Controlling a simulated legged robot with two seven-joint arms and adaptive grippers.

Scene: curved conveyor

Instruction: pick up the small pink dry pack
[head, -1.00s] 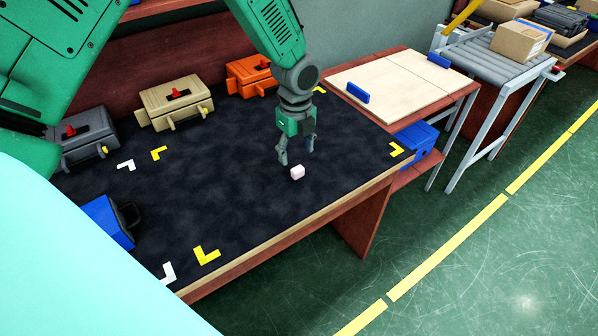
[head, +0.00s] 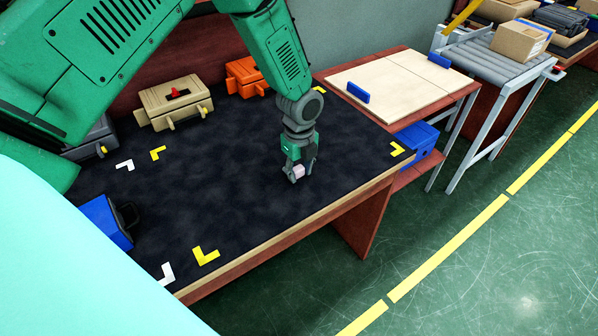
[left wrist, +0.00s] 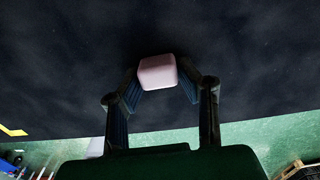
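The small pink dry pack (head: 299,171) is a pale pink, rounded block at the right part of the dark table mat (head: 215,195). My left gripper (head: 300,173) points down over it with one finger on each side. In the left wrist view, the pack (left wrist: 157,72) sits between the fingertips (left wrist: 158,80), which close in against its sides. It looks to be at mat height; whether it is clear of the mat cannot be told. My right gripper is not in view.
Tan (head: 175,103) and orange (head: 246,77) boxes stand along the back of the mat. A blue bin (head: 106,220) is at the left. Yellow and white corner marks lie on the mat. A pale board table (head: 395,82) stands at the right.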

